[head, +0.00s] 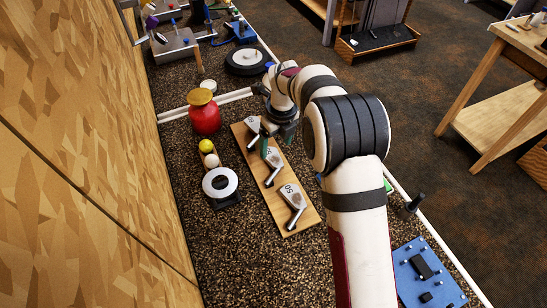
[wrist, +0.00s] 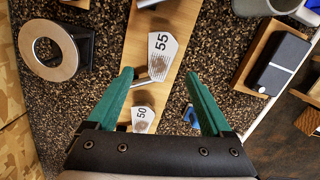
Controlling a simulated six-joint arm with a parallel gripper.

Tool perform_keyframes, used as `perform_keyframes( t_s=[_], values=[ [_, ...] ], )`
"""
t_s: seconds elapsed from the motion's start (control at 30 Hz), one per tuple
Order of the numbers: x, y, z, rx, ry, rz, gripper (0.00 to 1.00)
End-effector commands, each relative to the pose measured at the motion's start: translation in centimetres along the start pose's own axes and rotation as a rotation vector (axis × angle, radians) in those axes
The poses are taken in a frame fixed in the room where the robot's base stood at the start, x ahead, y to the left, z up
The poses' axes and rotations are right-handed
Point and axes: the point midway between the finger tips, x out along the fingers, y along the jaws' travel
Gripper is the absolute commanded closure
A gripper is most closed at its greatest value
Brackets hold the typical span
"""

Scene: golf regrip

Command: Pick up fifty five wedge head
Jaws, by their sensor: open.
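The fifty five wedge head (head: 272,158) is a pale metal club head marked 55. It lies on a light wooden board (head: 307,222), in the middle of a row of three heads. It shows in the wrist view (wrist: 161,62), upper middle. My gripper (head: 277,138) is open and empty above the board. In the wrist view its green fingertips (wrist: 159,72) are spread either side of the 55 head, apart from it.
A red jar with a gold lid (head: 204,115), yellow and white balls (head: 206,146) and a white ring on a dark stand (head: 220,182) stand left of the board. A blue pegged tray (head: 425,275) lies near right. Speckled bench surface is clear at the front.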

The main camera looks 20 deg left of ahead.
Motion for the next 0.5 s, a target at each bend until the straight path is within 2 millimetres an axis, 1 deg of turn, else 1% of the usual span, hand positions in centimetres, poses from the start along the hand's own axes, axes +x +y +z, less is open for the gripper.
perform_keyframes(
  t_s=[0.07,0.2,0.3,0.5],
  values=[
    [1.1,0.0,-0.3,0.001,0.003,0.001,0.16],
    [3.9,0.1,-1.1,0.000,0.003,0.001,0.16],
    [5.2,0.1,-1.1,0.000,0.002,0.001,0.16],
    [5.5,0.0,-1.0,0.000,-0.001,0.000,0.16]
  ],
)
